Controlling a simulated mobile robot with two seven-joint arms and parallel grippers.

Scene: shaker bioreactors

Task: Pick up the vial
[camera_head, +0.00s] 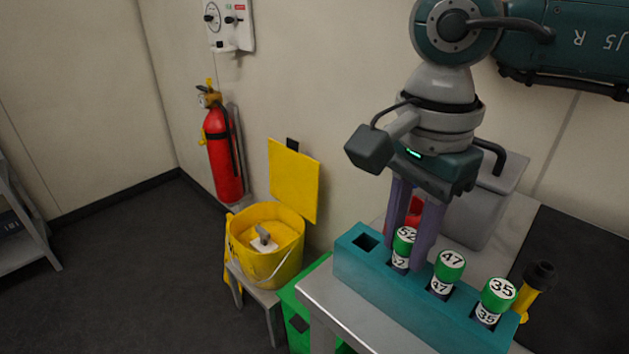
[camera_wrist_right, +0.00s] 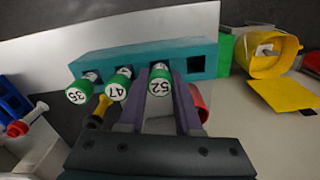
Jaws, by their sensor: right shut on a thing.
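A teal rack (camera_head: 361,275) stands on the table and holds three vials with green caps. They are vial 52 (camera_head: 403,241), vial 47 (camera_head: 448,268) and vial 35 (camera_head: 496,297). The rack's slot (camera_head: 364,242) at its left end is empty. My right gripper (camera_head: 414,236) points down with its purple fingers either side of vial 52, shut on it. Vial 52 sits in its slot. In the right wrist view the fingers (camera_wrist_right: 161,96) flank the cap of vial 52 (camera_wrist_right: 159,84), with vials 47 and 35 to its left. My left gripper does not show.
A yellow-and-black object (camera_head: 535,287) stands right of the rack, and a grey container (camera_head: 478,210) stands behind my gripper. A yellow bin (camera_head: 270,268) with its lid up and a red fire extinguisher (camera_head: 222,155) are at the left. The dark floor there is open.

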